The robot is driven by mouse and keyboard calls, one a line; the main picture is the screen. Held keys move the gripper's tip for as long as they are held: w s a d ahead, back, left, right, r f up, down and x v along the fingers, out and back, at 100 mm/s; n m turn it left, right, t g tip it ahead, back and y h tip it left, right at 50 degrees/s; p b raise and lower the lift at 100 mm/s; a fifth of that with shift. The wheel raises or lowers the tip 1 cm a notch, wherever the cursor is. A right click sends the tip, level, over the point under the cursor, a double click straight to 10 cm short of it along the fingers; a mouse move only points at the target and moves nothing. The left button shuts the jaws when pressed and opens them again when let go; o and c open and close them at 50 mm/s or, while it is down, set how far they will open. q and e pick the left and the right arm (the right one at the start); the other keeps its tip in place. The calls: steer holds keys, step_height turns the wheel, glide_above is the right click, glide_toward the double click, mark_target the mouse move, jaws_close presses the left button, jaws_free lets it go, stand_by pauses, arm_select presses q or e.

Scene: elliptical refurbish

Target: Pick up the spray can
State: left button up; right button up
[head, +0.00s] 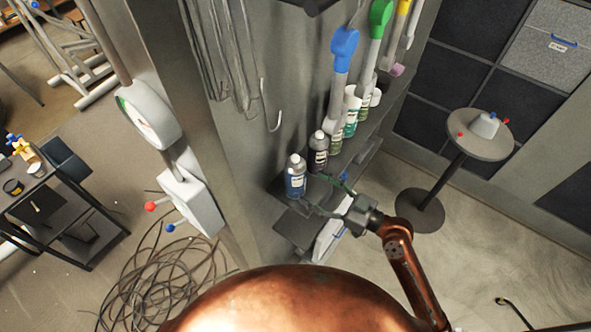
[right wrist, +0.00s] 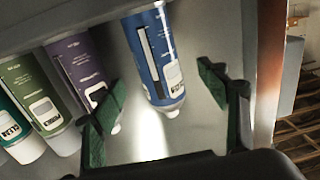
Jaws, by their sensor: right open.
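A blue spray can (head: 295,182) with a light cap stands upright at the near end of a grey wall shelf in the head view. It also shows large in the right wrist view (right wrist: 158,58), where it appears upside down. My right gripper (head: 320,194) is open and empty, just right of the can. In the right wrist view its two dark green fingers point towards the can, which lies in line with the gap between them. I see no contact. My left gripper is not in view.
A dark purple bottle (head: 318,151) stands close behind the blue can, with green and white containers (head: 352,112) farther along the shelf. Long tools with blue and green heads lean above them. A round side table (head: 466,140) stands at the right.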

mark_target(304, 182)
steer(key=shift+p+x, duration=0.35)
steer(key=shift+x, duration=0.75)
steer(key=x, duration=0.1)
steer(key=p+x, duration=0.1)
steer(key=x, duration=0.1)
steer(key=shift+w+r+p, duration=0.1)
steer(key=shift+r+p, duration=0.15)
steer(key=shift+p, duration=0.05)
steer(key=shift+p+x, duration=0.35)
steer(key=shift+x, duration=0.65)
steer(key=shift+w+a+f, duration=0.15)
steer(key=shift+w+f, duration=0.05)
steer(key=shift+c, duration=0.3)
steer(key=c, duration=1.4)
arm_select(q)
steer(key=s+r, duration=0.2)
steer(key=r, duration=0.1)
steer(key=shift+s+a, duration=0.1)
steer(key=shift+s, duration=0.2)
arm_select(e)
steer(key=shift+o, duration=0.2)
